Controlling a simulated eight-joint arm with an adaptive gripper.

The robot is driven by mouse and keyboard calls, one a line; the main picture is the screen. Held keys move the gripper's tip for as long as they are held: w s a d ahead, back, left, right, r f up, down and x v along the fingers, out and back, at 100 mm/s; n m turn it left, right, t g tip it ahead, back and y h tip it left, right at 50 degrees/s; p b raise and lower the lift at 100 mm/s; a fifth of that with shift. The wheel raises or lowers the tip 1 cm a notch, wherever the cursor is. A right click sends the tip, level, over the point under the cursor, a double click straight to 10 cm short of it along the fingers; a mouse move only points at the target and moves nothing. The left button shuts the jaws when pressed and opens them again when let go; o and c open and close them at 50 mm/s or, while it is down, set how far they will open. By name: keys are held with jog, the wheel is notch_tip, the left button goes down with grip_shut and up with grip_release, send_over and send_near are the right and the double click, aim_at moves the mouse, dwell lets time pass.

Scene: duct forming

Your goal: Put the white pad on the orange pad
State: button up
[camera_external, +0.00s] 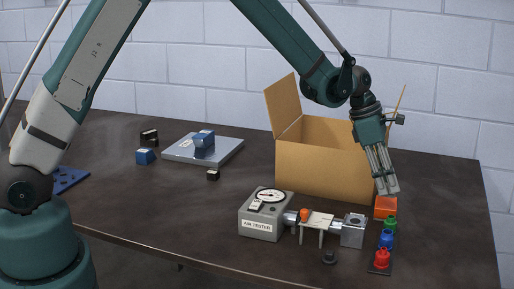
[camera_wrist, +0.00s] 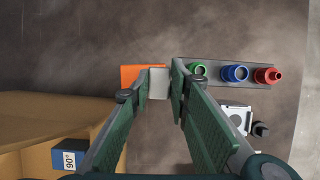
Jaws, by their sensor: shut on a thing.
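The white pad (camera_wrist: 158,83) shows pale grey between my fingertips in the wrist view. My gripper (camera_wrist: 154,84) is shut on it. The orange pad (camera_wrist: 131,74) shows behind and to the left of the white pad, partly hidden by it and by a finger. In the external view my gripper (camera_external: 388,186) points down just above the orange pad (camera_external: 385,208), near the box. The white pad is hard to tell from the fingertips there. I cannot tell whether the two pads touch.
An open cardboard box (camera_external: 325,165) stands close on the left of my gripper. Green, blue and red fittings (camera_external: 386,239) stand in a row in front of the orange pad. A grey air tester (camera_external: 262,215) is to the left. The table's right side is clear.

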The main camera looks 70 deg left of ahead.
jog(key=shift+f, duration=1.9)
jog(key=shift+f, duration=0.2)
jog(key=o, duration=0.8)
jog(key=shift+r, duration=0.1)
jog(key=shift+r, duration=0.1)
jog(key=shift+v, duration=6.1)
jog(key=shift+w, duration=0.1)
